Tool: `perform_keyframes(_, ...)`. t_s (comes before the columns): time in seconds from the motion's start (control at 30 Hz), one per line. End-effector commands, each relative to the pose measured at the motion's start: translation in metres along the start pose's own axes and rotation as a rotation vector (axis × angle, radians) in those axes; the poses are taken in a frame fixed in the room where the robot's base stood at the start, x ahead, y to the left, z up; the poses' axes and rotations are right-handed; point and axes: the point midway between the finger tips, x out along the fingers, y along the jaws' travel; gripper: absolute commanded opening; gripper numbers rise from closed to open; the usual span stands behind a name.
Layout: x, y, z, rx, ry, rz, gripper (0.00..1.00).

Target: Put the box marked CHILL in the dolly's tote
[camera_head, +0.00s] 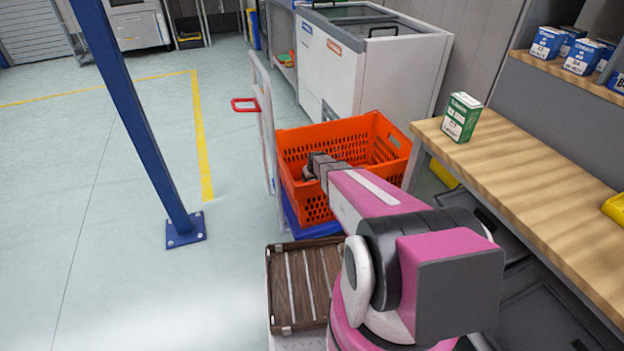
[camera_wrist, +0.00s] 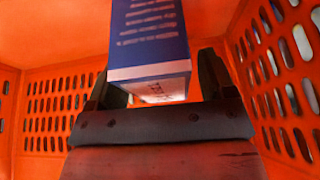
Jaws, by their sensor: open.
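The orange tote (camera_head: 305,205) sits on the blue dolly (camera_head: 322,226) in the head view. My arm reaches over it, and my gripper (camera_head: 310,170) is down inside. In the wrist view, the tote's slotted orange walls (camera_wrist: 45,105) surround my gripper (camera_wrist: 155,88). A blue box (camera_wrist: 150,35) with a white end stands between the fingers, which are open on either side of it. Dark print on the white end is too small and tilted to read surely as CHILL. The box is hidden in the head view, and its contact with the tote floor cannot be told.
A green and white box (camera_head: 461,117) stands on the wooden bench (camera_head: 520,160) at right. Several blue and white boxes (camera_head: 581,56) sit on the shelf above. A brown slatted crate (camera_head: 300,285) is nearer me. A blue post (camera_head: 140,120) stands left; floor there is clear.

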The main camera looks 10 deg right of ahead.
Motion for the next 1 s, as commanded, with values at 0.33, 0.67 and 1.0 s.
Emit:
perform_keyframes(0.33, -0.043, -0.001, 0.001, 0.000, 0.001, 0.000, 0.76)
perform_keyframes(0.67, -0.107, -0.001, 0.001, 0.000, 0.002, 0.000, 0.76)
perform_keyframes(1.0, -0.121, 0.000, 0.000, 0.000, -0.001, 0.000, 0.76)
